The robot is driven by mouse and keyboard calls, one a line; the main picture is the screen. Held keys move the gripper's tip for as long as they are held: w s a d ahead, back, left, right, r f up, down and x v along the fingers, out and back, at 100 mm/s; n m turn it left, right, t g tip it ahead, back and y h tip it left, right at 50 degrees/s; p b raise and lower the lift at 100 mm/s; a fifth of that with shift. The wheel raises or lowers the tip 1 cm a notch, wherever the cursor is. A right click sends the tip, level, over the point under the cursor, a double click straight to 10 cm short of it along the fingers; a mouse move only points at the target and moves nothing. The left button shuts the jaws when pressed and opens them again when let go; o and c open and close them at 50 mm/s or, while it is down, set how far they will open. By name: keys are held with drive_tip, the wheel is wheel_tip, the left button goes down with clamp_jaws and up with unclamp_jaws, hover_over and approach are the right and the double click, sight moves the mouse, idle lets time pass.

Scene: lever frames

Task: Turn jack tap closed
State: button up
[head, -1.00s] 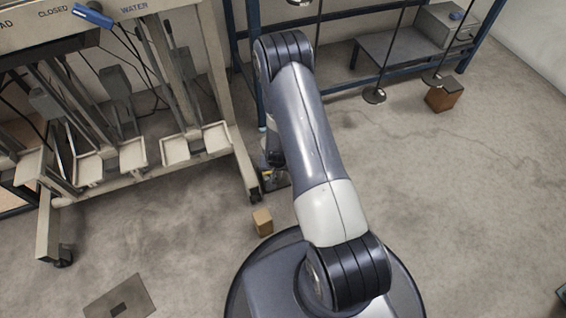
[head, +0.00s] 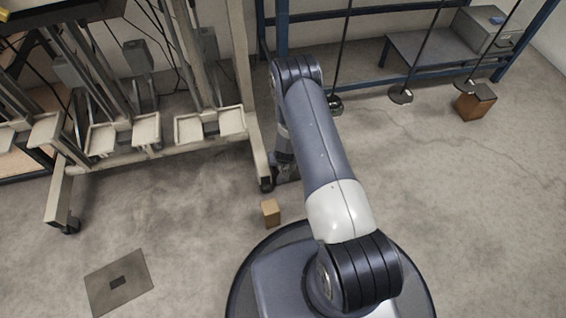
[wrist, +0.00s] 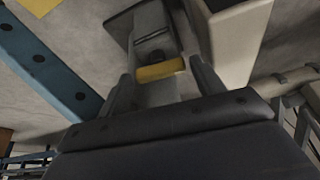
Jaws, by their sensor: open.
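In the wrist view, a grey block-like body with a dark round part stands on a dark plate, likely the jack (wrist: 152,32). A yellow bar (wrist: 161,71) at its near end may be the jack tap. My gripper (wrist: 166,78) is open, with one finger on each side of the yellow bar. I cannot tell whether either finger touches it. In the head view my arm reaches down beside the right foot of the beige frame, and the gripper and jack are mostly hidden there.
A small cardboard box (head: 270,213) and a floor plate (head: 118,283) lie nearby. A blue rack (head: 375,82) and a brown box (head: 476,103) are at the back right. The right floor is clear.

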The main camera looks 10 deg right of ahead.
drive_tip(key=shift+c, duration=0.5)
drive_tip(key=c, duration=0.6)
drive_tip(key=shift+a+r+m+p, duration=0.15)
drive_tip(key=shift+m+p, duration=0.25)
drive_tip(key=shift+p, duration=1.25)
drive_tip(key=shift+m+h+p, duration=0.5)
drive_tip(key=shift+m+p, duration=0.4)
drive_tip(key=shift+p, duration=0.05)
drive_tip(key=shift+w+a+f+m+g+h, duration=0.15)
drive_tip(key=shift+m+g+h, duration=0.15)
drive_tip(key=shift+m, duration=0.65)
drive_tip(key=shift+f+m+g+h, duration=0.1)
drive_tip(key=shift+m+g+h, duration=0.15)
drive_tip(key=shift+m, duration=0.7)
drive_tip(key=shift+w+a+m+g+h+b, duration=0.1)
drive_tip(key=shift+m+g+h+b, duration=0.3)
drive_tip(key=shift+m, duration=0.6)
drive_tip(key=shift+w+a+m+g+h+b, duration=0.15)
drive_tip(key=shift+m+b, duration=0.35)
drive_tip(key=shift+m, duration=0.5)
drive_tip(key=shift+s+d, duration=0.1)
drive_tip(key=shift+d, duration=0.05)
